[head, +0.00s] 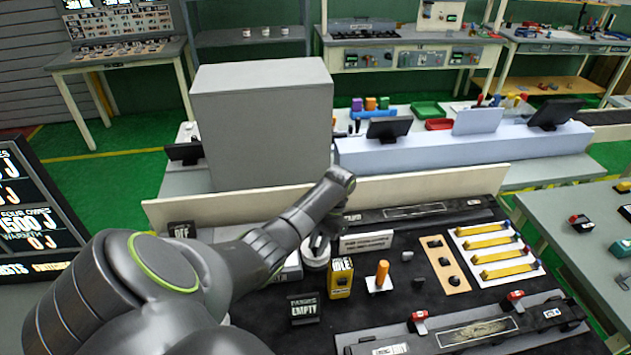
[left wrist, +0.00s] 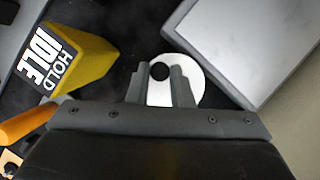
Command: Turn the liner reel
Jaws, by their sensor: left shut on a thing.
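The liner reel is a white disc (head: 316,262) on the black bench mat, partly hidden under my left gripper (head: 318,243). In the left wrist view the reel (left wrist: 196,97) lies below the fingers, with a dark round knob (left wrist: 160,71) between the fingertips. My left gripper (left wrist: 160,85) is shut on this knob, pointing down at the reel. The lower part of the disc is hidden behind the fingers and wrist. My right gripper is in neither view.
A yellow HOLD/IDLE block (head: 340,280) stands close beside the reel, with an orange peg (head: 382,275) further right. A dark sign reading EMPTY (head: 304,309) is in front. A grey box (head: 262,120) stands behind the low back board (head: 440,193). Yellow strips (head: 500,255) lie at right.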

